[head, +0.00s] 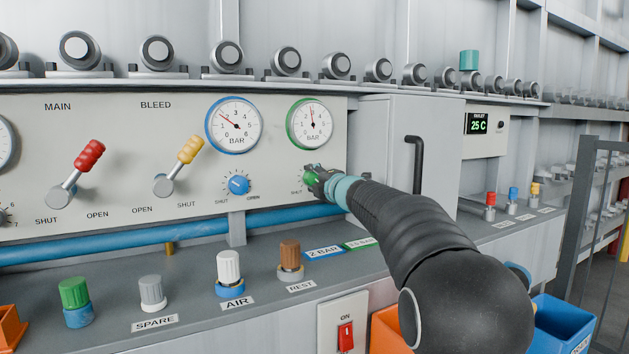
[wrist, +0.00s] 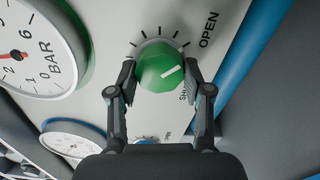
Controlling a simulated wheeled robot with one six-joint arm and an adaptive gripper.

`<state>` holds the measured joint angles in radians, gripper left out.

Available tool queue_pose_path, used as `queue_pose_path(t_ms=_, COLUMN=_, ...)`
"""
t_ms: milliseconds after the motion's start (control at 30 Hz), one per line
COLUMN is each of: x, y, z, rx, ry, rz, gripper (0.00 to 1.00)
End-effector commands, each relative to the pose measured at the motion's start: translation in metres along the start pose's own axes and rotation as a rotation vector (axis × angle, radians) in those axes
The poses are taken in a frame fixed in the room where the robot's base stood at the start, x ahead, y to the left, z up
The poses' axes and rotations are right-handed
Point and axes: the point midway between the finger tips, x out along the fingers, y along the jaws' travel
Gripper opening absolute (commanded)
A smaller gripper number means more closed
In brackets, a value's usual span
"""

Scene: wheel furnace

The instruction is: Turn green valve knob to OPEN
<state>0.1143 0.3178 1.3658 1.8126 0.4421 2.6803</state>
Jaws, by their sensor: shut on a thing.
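The green valve knob (head: 309,179) is on the panel below the green-rimmed gauge (head: 310,123), mostly hidden by my gripper in the head view. In the wrist view the green knob (wrist: 160,66) sits between my two fingers, one on each side. My gripper (wrist: 161,76) is shut on it. The knob's white mark points to the right, between the SHUT word (wrist: 186,91), partly covered by a finger, and the OPEN word (wrist: 208,29). Tick marks fan around the knob. The gauge's needle points roughly straight up in the head view.
A blue knob (head: 238,185) under a blue-rimmed gauge (head: 234,125) is just left. Yellow (head: 190,150) and red (head: 90,155) levers stand out further left. A cabinet handle (head: 417,165) juts out at right. Capped fittings line the shelf below; a blue pipe (head: 150,235) runs under the panel.

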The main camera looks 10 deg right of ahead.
Motion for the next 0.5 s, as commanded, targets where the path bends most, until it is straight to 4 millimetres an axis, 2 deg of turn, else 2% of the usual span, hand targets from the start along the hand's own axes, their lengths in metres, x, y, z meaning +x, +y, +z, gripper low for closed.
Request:
queue_pose_path(t_ms=467, x=0.0001, y=-0.0007, z=0.0003, rx=0.016, ry=-0.001, rz=-0.001, gripper=0.15)
queue_pose_path(t_ms=500, x=0.0001, y=-0.0007, z=0.0003, rx=0.016, ry=-0.001, rz=-0.001, gripper=0.55)
